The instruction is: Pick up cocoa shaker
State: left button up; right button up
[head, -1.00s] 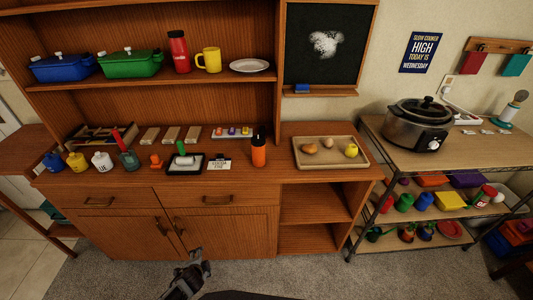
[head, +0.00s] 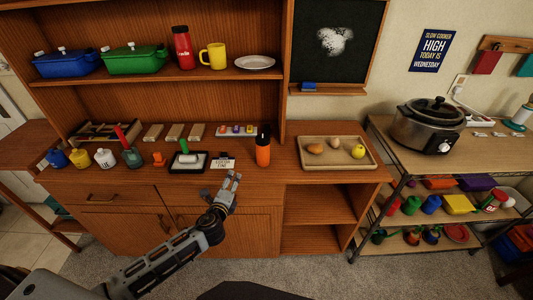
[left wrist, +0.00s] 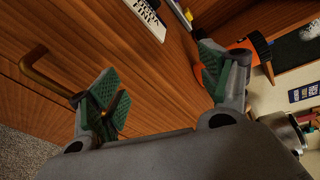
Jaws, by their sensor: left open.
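An orange shaker with a black lid (head: 263,150) stands upright on the wooden counter, left of the tray. No name is readable on it. In the left wrist view the orange shaker (left wrist: 244,45) shows at the upper right, partly hidden behind one finger. A red bottle with white lettering (head: 182,48) stands on the upper shelf; its lettering is too small to read surely. My left gripper (head: 231,181) is open and empty, in front of the counter edge, left of and below the orange shaker, not touching it. My right gripper is not in view.
A small label card (head: 223,163) and a black-rimmed tray (head: 174,168) are left of the orange shaker. A wooden tray (head: 311,166) with several foods is to its right. Several bottles stand farther left. The drawer handle (left wrist: 38,70) shows in the left wrist view.

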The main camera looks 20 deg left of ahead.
pick_arm(q)
jog(key=w+d+r+m+t+h, duration=0.2)
jog(key=r+m+h, duration=0.6)
jog(key=m, duration=1.1)
jog(key=shift+w+d+r, duration=0.35)
jog(key=shift+w+d, duration=0.55)
jog(key=shift+d, duration=0.05)
jog(key=shift+w, duration=0.1)
